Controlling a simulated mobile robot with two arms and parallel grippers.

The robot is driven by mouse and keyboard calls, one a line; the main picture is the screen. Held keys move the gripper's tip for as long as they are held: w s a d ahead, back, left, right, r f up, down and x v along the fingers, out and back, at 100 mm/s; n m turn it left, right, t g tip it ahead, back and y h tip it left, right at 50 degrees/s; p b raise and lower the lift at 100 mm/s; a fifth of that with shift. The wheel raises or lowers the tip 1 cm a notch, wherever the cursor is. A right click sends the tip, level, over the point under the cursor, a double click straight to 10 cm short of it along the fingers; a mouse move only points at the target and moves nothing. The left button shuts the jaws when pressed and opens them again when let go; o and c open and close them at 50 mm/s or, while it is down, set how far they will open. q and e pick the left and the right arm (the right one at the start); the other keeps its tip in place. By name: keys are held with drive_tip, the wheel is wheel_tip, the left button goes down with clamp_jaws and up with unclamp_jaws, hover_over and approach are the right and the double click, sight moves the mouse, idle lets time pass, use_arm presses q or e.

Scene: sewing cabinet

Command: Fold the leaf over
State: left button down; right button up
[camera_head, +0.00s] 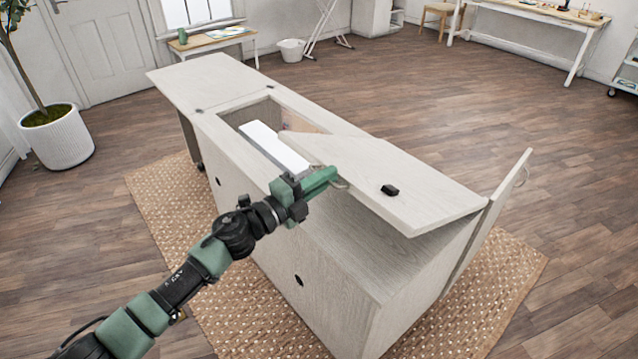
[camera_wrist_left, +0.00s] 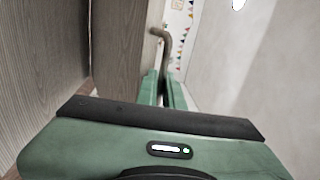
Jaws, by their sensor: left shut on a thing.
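The leaf (camera_head: 400,180) is a pale wooden panel over the right part of the sewing cabinet (camera_head: 335,262). It is tilted, with its near edge raised and a dark gap between it and the cabinet body. My left gripper (camera_head: 334,177) is at the leaf's near edge, shut on a curved metal handle. In the left wrist view the bent, brass-coloured handle (camera_wrist_left: 163,38) runs down to the closed green fingers (camera_wrist_left: 164,90), beside a wooden panel. The fingers partly hide the grip. My right gripper is not in view.
A white sewing machine (camera_head: 272,145) sits in the cabinet's open well. A flat left panel (camera_head: 205,80) extends at the back left. An open door panel (camera_head: 490,225) stands at the right end. A woven rug (camera_head: 480,280) lies below, with open floor to the right.

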use_arm(q)
drive_tip(key=shift+w+d+r+p, duration=0.2)
drive_tip(key=shift+d+r+p, duration=0.1)
drive_tip(key=shift+r, duration=0.35)
drive_tip(key=shift+w+d+r+p, duration=0.2)
drive_tip(key=shift+r+p, duration=0.15)
drive_tip(key=shift+r, duration=0.25)
drive_tip(key=shift+w+d+r+p, duration=0.2)
drive_tip(key=shift+d+r+p, duration=0.1)
drive_tip(key=shift+r, duration=0.35)
drive_tip(key=c, duration=1.6)
unclamp_jaws()
drive_tip(key=shift+a, duration=0.15)
drive_tip(key=shift+o, duration=0.2)
drive_tip(key=shift+s, duration=0.15)
drive_tip(key=shift+a+f, duration=0.1)
drive_tip(key=shift+a, duration=0.05)
